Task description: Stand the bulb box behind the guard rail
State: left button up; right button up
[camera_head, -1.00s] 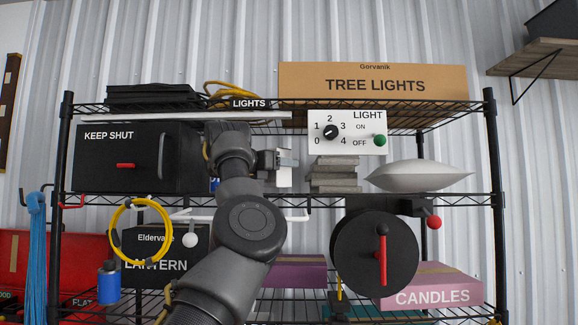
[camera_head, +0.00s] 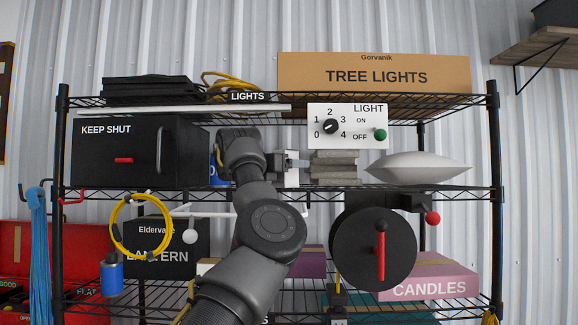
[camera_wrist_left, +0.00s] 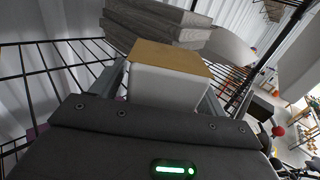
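The bulb box, a small white box with a tan face, is between the two fingers of my left gripper in the left wrist view (camera_wrist_left: 165,85). In the head view its white side (camera_head: 292,177) shows on the middle shelf level, just left of a stack of grey slabs. My left gripper (camera_head: 290,162) appears shut on it, reaching in from the left. Whether the box touches the shelf cannot be told. A white rail (camera_head: 204,214) runs below the middle shelf, partly hidden by my arm; I cannot tell if it is the guard rail. My right gripper is not in view.
Grey slabs (camera_head: 335,168) and a pale cushion (camera_head: 418,166) lie right of the box. A black KEEP SHUT cabinet (camera_head: 125,165) stands left. A white dial panel (camera_head: 347,124) hangs above. A black reel (camera_head: 360,252) and a yellow coil (camera_head: 117,228) hang in front.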

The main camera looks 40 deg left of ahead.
pick_arm(q)
jog(key=shift+r+p, duration=0.3)
jog(key=s+b, duration=0.3)
jog(key=s+a+b, duration=0.1)
jog(key=s+b, duration=0.2)
jog(key=b, duration=0.1)
jog(key=s+b, duration=0.3)
jog(key=s, duration=0.1)
jog(key=shift+a+f+b, duration=0.25)
jog(key=shift+f+b, duration=0.1)
jog(key=shift+s+r+b, duration=0.15)
jog(key=shift+s+b, duration=0.4)
jog(key=shift+s, duration=0.1)
jog(key=shift+s+a+r, duration=0.1)
jog(key=shift+s+r, duration=0.05)
jog(key=shift+s, duration=0.25)
jog(key=shift+w, duration=0.1)
